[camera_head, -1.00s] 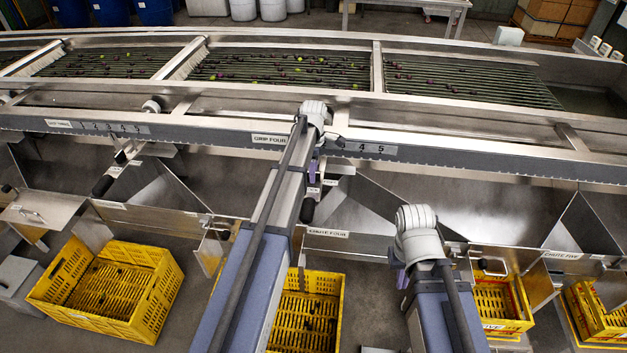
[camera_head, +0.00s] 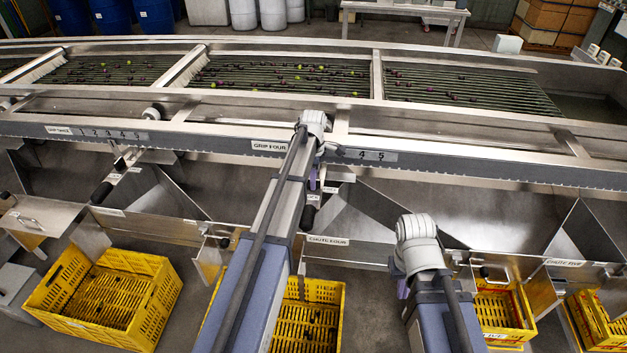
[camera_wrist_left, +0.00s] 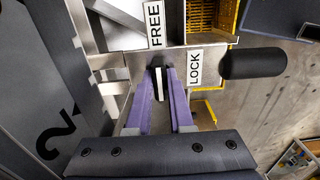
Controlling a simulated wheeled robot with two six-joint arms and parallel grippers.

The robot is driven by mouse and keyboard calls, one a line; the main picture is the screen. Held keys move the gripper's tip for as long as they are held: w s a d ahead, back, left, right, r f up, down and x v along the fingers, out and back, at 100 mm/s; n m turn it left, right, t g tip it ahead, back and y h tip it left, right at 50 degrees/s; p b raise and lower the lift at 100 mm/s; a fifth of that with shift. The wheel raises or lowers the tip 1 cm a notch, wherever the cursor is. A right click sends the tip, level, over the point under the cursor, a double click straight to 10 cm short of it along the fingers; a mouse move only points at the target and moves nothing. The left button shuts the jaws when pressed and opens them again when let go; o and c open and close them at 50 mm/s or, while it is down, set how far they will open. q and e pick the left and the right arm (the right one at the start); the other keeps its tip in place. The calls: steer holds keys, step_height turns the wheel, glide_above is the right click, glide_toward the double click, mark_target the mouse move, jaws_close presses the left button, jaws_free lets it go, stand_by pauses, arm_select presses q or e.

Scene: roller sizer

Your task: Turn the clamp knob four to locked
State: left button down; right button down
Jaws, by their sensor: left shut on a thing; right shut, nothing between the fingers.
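Clamp knob four (camera_wrist_left: 158,84) shows in the left wrist view as a dark knob with a pale bar between my purple fingers. My left gripper (camera_wrist_left: 159,100) is shut on it. The FREE label (camera_wrist_left: 155,25) is just above the knob, and the LOCK label (camera_wrist_left: 195,67) is to its right. The fingers hide part of the knob, so its exact setting is unclear. In the head view my left gripper (camera_head: 314,178) is below the GRIP FOUR rail label (camera_head: 270,146), largely hidden by its own arm. My right gripper (camera_head: 403,288) is shut and empty, right of the CHUTE FOUR label (camera_head: 328,240).
A black handle (camera_wrist_left: 252,63) sticks out right of the LOCK label. The steel rail with numbers (camera_head: 370,155) runs close above my left gripper. Yellow crates (camera_head: 100,298) stand below the chutes. The roller bed (camera_head: 280,75) with small fruit lies behind.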

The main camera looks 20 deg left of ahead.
stand_by(0.4)
arm_select(q)
steer(key=m, duration=0.4)
steer(key=shift+m, duration=0.4)
steer(key=m, duration=0.9)
steer(key=shift+m, duration=2)
steer(key=c, duration=0.8)
jaws_free()
